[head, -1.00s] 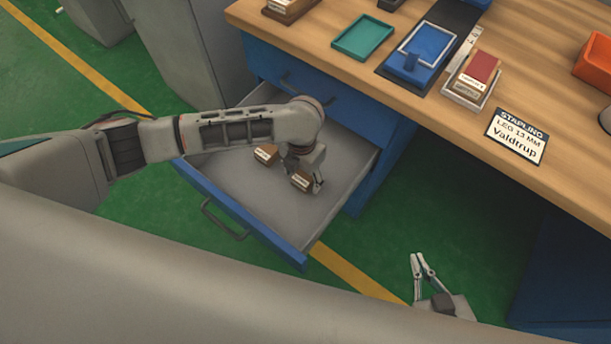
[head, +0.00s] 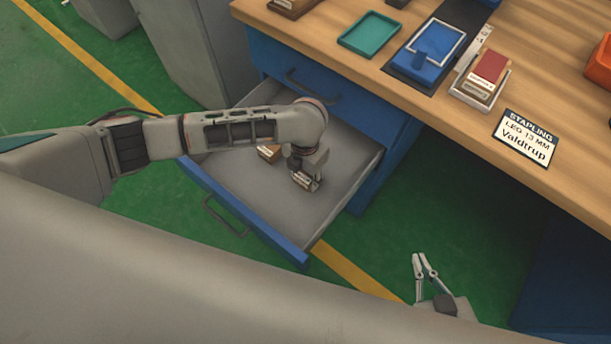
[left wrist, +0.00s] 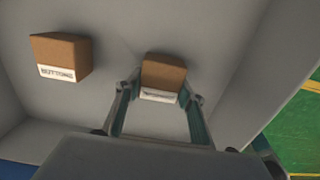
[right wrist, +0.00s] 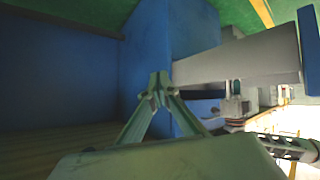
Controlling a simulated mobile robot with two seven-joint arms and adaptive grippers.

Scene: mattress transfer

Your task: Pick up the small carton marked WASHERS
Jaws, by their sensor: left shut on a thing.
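A small brown carton (left wrist: 163,75) with a white label stands between the fingers of my left gripper (left wrist: 158,98) in the left wrist view. Its label is too blurred to read surely. In the head view my left gripper (head: 307,180) reaches down into the open drawer and is shut on this carton, which seems to be at the drawer floor. A second brown carton (left wrist: 62,57), labelled BUTTONS, stands apart to the left; it also shows in the head view (head: 269,152), partly behind my arm. My right gripper (head: 425,268) is shut and empty, away from the drawer; its fingertips meet in the right wrist view (right wrist: 158,88).
The open drawer (head: 330,205) has a grey inside and low walls around the cartons. The wooden bench top (head: 440,115) above carries a teal tray (head: 369,33), a blue tray (head: 429,50), a box of cards (head: 481,88) and a sign (head: 526,138).

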